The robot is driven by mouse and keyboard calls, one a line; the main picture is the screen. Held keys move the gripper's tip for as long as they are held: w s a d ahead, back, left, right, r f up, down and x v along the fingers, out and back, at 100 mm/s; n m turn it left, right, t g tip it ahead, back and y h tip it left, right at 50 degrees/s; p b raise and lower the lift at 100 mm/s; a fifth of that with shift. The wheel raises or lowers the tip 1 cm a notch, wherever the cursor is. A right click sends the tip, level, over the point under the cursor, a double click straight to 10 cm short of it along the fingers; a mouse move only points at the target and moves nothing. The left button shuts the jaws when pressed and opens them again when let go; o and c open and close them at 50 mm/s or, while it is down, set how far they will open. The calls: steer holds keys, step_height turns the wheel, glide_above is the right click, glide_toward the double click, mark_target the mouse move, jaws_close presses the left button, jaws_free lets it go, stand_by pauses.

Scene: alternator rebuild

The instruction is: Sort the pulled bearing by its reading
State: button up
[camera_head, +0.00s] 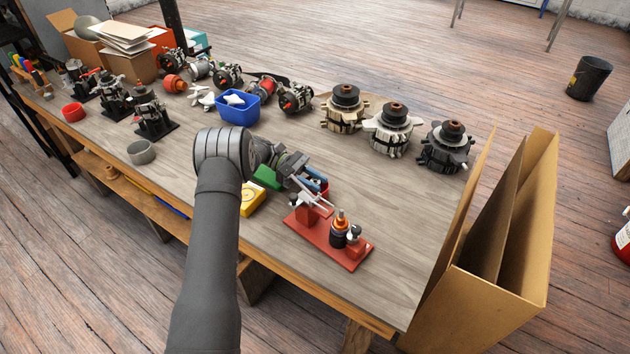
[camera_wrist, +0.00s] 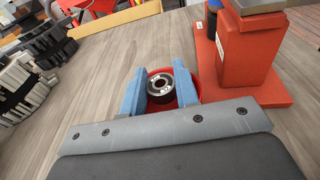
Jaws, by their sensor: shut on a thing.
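My gripper (camera_wrist: 160,88) has blue fingers closed on the two sides of a small dark bearing (camera_wrist: 159,80) with a bright metal ring and a central hole. A round red dish (camera_wrist: 186,99) shows beneath and around the bearing; whether the bearing touches it I cannot tell. In the head view my gripper (camera_head: 314,182) is low over the table, just behind the red fixture, and the bearing is hard to make out. The red fixture (camera_head: 328,246) carries a black and orange part. No reading is legible in either view.
A yellow box (camera_head: 252,198) and a green item (camera_head: 267,178) lie beside my arm. A blue bin (camera_head: 238,110) with white pieces stands farther back. Several alternators (camera_head: 391,130) stand along the far edge. A cardboard box (camera_head: 502,250) is at the right end. The right tabletop is clear.

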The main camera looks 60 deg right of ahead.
stand_by(0.3)
steer(key=o, duration=1.1)
steer(key=shift+c, duration=0.3)
steer(key=c, duration=0.3)
steer(key=shift+r, duration=0.1)
steer(key=shift+r, duration=3.95)
steer(key=shift+f, duration=0.1)
steer(key=shift+f, duration=3.8)
